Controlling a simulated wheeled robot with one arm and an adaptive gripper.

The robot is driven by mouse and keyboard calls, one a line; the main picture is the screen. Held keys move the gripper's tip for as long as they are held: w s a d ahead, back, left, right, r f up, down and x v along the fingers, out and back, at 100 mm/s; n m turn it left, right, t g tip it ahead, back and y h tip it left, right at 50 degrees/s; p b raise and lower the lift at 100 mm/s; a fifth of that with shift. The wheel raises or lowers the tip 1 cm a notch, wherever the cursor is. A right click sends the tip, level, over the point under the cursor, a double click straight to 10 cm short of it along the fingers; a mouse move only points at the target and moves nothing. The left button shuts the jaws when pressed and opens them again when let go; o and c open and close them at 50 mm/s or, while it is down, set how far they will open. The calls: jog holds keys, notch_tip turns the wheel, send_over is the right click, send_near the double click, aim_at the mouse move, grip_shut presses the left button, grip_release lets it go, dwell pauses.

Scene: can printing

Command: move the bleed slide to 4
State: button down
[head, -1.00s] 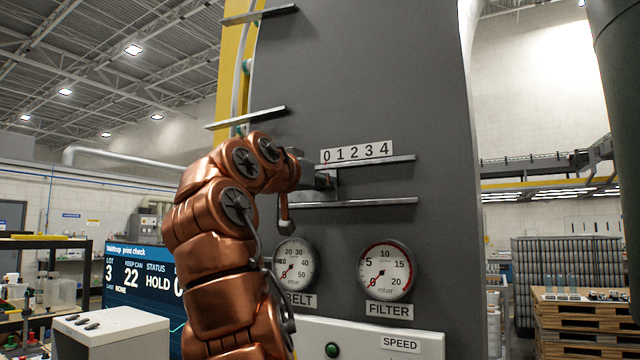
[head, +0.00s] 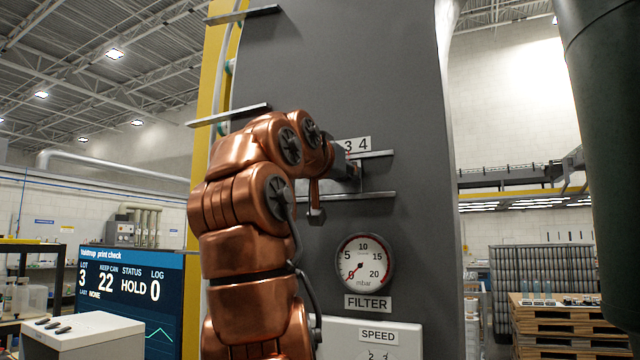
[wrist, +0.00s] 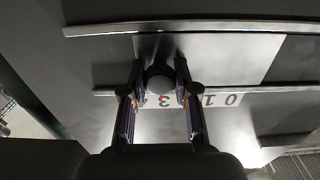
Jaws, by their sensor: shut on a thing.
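The bleed slide is a grey plate (wrist: 225,58) between two rails, shown upside down in the wrist view. Its round dark knob (wrist: 160,78) sits near the plate's left end there. My gripper (wrist: 160,84) is shut on the knob, one finger on either side. The number scale (wrist: 222,99) runs along one rail; the knob is level with about 3 and 4, with a small red mark at the 3. The 2 is hidden by a finger. In the head view my gripper (head: 347,172) is below the 3 of the scale (head: 358,144), and my arm hides the lower numbers.
The upper rail (head: 375,155) and lower rail (head: 360,196) stick out from the dark machine face. The FILTER gauge (head: 365,261) and the SPEED panel (head: 378,336) are below. The print check screen (head: 130,290) and a white cabinet (head: 85,337) stand at the left.

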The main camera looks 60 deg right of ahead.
jog(key=shift+s+d+f, duration=0.1)
jog(key=shift+s+d, duration=0.05)
jog(key=shift+s, duration=1.45)
jog(key=c, duration=0.9)
grip_release()
jog(key=shift+s, duration=0.15)
jog(key=shift+a, duration=0.6)
send_near(366, 174)
jog(key=a, duration=0.5)
jog(key=shift+s+a, duration=0.2)
jog(key=shift+s, duration=0.05)
jog(key=shift+w+f, duration=0.1)
